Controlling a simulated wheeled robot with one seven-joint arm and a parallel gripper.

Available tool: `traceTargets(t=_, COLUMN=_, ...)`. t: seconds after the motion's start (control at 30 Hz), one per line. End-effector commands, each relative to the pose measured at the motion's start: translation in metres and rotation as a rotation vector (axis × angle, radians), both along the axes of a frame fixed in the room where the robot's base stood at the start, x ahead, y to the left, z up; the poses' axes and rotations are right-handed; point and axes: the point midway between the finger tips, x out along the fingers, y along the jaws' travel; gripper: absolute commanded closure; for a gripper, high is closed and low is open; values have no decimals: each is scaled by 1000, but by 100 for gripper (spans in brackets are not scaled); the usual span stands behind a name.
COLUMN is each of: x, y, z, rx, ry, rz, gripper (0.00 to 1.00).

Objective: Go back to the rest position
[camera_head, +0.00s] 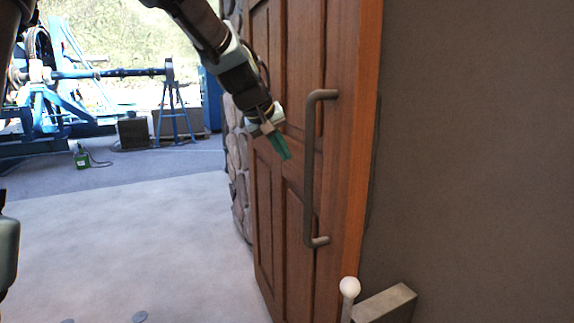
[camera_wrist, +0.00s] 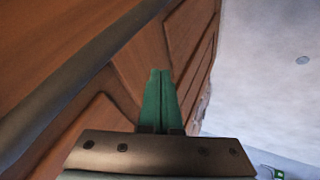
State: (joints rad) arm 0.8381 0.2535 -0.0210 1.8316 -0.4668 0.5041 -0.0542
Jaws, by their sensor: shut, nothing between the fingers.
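My gripper (camera_head: 284,153) hangs at the end of my arm in front of the wooden door, left of its long handle. Its green fingers are shut with nothing between them. In the wrist view the gripper (camera_wrist: 160,75) points along the panelled face of the door (camera_wrist: 65,30). The dark bar of the handle (camera_wrist: 75,75) runs diagonally on the left there, apart from the fingers. In the head view the brown door (camera_head: 345,180) stands open, and its grey handle (camera_head: 309,170) is upright and free of the gripper.
A white-knobbed post (camera_head: 349,288) and a grey block (camera_head: 388,303) stand at the lower right, by a dark wall (camera_head: 480,150). A stone wall edge (camera_head: 237,160) lies behind the door. Blue reel stands (camera_head: 175,115) are far back left. The floor at left is clear.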

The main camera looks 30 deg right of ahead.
Motion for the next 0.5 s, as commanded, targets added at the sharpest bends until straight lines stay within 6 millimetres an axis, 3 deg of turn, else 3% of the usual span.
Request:
traceTargets(t=0.33, x=4, y=14, z=0, rx=13, ry=0, rz=13, gripper=100)
traceTargets(t=0.43, x=18, y=46, z=-14, rx=53, ry=-2, rz=49, gripper=100)
traceTargets(t=0.5, x=31, y=84, z=-28, rx=96, ry=-3, rz=87, gripper=100)
